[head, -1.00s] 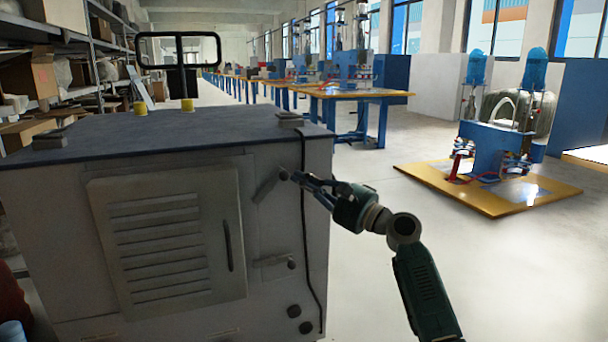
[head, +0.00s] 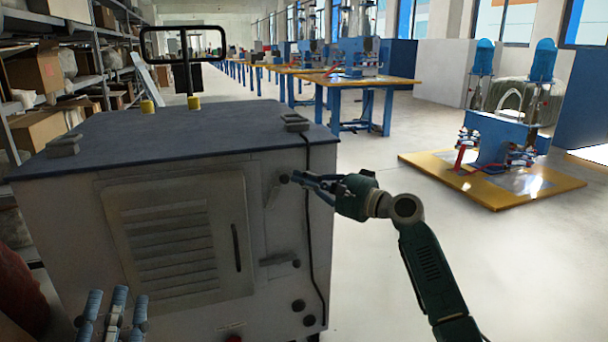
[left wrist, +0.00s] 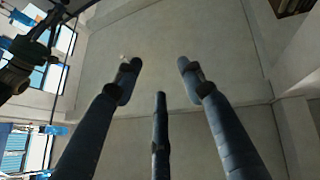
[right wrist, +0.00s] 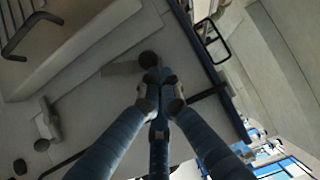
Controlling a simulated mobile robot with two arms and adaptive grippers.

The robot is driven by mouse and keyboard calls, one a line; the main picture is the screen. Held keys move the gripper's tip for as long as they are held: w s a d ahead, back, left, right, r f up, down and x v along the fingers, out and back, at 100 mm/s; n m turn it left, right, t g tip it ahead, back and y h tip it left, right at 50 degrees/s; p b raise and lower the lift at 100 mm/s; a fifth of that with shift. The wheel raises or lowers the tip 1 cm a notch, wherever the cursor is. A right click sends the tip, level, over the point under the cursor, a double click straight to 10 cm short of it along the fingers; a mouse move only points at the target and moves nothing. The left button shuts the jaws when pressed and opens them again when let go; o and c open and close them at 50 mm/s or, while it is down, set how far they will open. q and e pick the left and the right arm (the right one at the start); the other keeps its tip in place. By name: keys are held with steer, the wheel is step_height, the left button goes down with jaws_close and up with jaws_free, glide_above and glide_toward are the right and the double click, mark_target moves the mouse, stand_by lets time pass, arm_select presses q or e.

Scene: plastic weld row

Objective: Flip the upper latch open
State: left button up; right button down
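The upper latch (head: 273,196) is on the front of the grey cabinet, right of the louvered door (head: 180,240). Its lever slants down-left from a dark round knob. In the right wrist view the knob (right wrist: 148,58) shows just beyond the fingertips, with the latch lever (right wrist: 118,68) to its left. My right gripper (head: 298,180) has its fingers together at the knob; its tips (right wrist: 160,80) meet, and contact is hard to tell. My left gripper (head: 115,303) is open and empty at the lower left; its spread fingers (left wrist: 160,72) face bare surfaces.
A lower latch (head: 279,258) with a dark knob sits below the upper one. A vertical door handle (head: 237,247) and a black cable (head: 308,230) flank the latches. Shelves (head: 80,70) stand at left.

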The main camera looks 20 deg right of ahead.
arm_select(q)
step_height(320, 180, down, 19)
steer(key=w+a+g+y+p, duration=0.2)
steer(key=g+y+p, duration=0.15)
steer(key=g, duration=0.65)
steer(key=s+a+f+n+g+y+p, duration=0.1)
steer(key=s+a+f+g, duration=0.4)
steer(key=s+f, duration=0.8)
steer(key=shift+s+g+y+p, duration=0.55)
steer(key=shift+g+p, duration=0.5)
steer(key=shift+g, duration=0.75)
arm_select(e)
steer(key=shift+a+r+n+g+h, duration=0.35)
steer(key=shift+a+n, duration=0.1)
steer(key=shift+n, duration=0.25)
steer(key=shift+a+r+n+g+h, duration=0.35)
steer(key=shift+a+n, duration=0.05)
steer(key=shift+n, duration=0.3)
arm_select(q)
steer(key=shift+a, duration=0.1)
